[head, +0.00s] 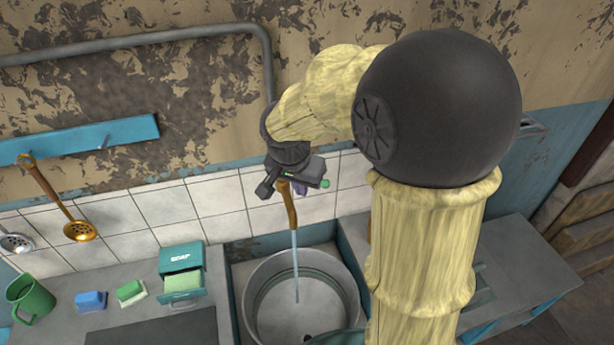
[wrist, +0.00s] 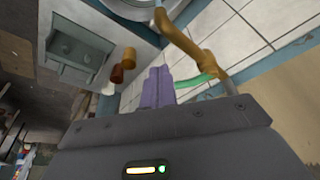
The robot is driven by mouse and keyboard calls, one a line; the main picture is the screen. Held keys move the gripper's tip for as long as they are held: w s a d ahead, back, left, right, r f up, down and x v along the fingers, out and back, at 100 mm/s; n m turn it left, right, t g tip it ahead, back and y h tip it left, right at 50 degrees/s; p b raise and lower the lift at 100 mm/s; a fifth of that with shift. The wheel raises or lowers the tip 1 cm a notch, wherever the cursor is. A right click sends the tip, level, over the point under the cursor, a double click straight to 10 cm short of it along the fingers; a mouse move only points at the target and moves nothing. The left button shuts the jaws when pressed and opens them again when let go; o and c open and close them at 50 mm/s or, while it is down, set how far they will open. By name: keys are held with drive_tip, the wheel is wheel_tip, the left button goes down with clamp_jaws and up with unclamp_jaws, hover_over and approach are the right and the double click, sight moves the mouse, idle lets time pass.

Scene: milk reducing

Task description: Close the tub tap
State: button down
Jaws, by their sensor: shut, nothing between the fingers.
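The golden-brown tap (head: 291,208) stands at the tiled wall, and a stream of water (head: 295,265) runs from it into the round metal tub (head: 348,300). The tap's curved pipe also shows in the wrist view (wrist: 200,52). A green piece (wrist: 196,80), which looks like the tap's handle, lies beside the pipe, just right of my gripper's purple fingers. It also shows in the head view (head: 325,184). My gripper (wrist: 158,82) is shut and empty, close to the tap. Whether the fingers touch the green piece I cannot tell. My arm hides part of the wall behind.
On the counter left of the tub are a teal soap box (head: 181,262), a green sponge (head: 131,292), a blue sponge (head: 91,301) and a green mug (head: 32,299). A ladle (head: 60,200) hangs on the wall. Small brown containers (wrist: 122,68) stand near the tub.

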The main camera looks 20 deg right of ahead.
drive_tip(key=w+d, duration=0.1)
drive_tip(key=w+f+p, duration=0.1)
drive_tip(key=w+d+p, duration=0.1)
drive_tip(key=shift+w+d+f, duration=0.1)
drive_tip(key=shift+d+f, duration=0.25)
drive_tip(key=shift+w+a, duration=0.15)
